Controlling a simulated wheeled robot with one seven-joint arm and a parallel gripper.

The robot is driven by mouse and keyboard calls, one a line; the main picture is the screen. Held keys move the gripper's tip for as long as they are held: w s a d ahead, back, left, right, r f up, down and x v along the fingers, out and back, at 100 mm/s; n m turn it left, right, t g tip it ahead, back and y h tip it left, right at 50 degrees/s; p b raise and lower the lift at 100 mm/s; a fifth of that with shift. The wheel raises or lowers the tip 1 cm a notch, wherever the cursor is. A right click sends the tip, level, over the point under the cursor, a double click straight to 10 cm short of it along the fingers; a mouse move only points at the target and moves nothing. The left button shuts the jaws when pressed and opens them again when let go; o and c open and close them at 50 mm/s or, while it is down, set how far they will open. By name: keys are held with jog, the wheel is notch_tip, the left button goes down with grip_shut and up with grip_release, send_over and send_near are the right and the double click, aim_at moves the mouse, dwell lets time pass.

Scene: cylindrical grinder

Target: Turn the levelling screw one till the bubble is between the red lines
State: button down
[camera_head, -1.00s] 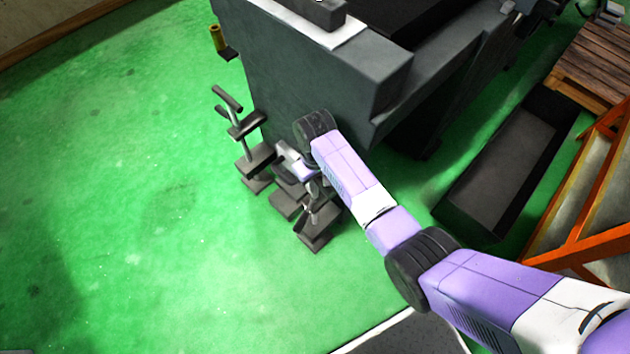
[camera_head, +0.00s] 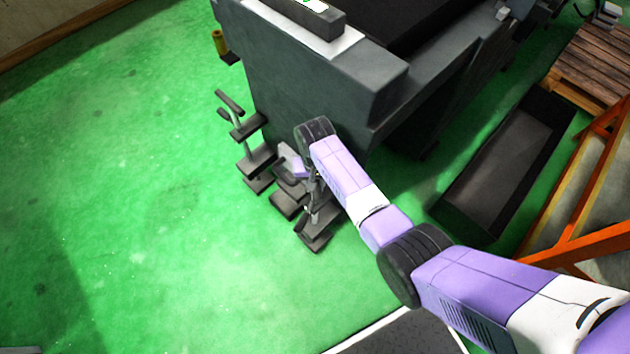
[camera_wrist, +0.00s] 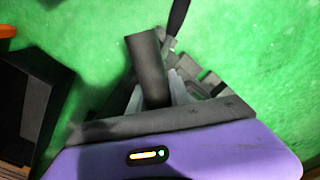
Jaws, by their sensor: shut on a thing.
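Levelling screws with dark T-bar handles and block feet stand along the near side of the grey machine. The left one (camera_head: 243,125) is in plain view, its bar tilted. Another (camera_head: 315,230) is partly behind my arm; I cannot tell which is number one. My gripper (camera_head: 300,170) is down among them, mostly hidden by my wrist. In the wrist view my gripper (camera_wrist: 172,92) is shut on a dark round handle bar (camera_wrist: 150,65). A level (camera_head: 290,15) lies on the machine top; its bright vial window (camera_head: 315,4) is cut by the frame edge, so I cannot read the bubble.
The grey machine (camera_head: 300,85) rises just behind the screws. A dark open trough (camera_head: 500,175), an orange frame (camera_head: 570,240) and a wooden pallet (camera_head: 595,60) lie to the right. The green floor (camera_head: 130,200) at left is clear.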

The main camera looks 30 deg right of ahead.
jog(key=m+p, duration=0.2)
jog(key=m, duration=0.9)
jog(key=shift+p, duration=0.35)
jog(key=shift+m, duration=0.4)
jog(key=c, duration=1.2)
grip_release()
jog(key=shift+r, duration=0.15)
jog(key=shift+r+p, duration=1)
jog(key=shift+r, duration=2.8)
jog(key=shift+c, duration=0.5)
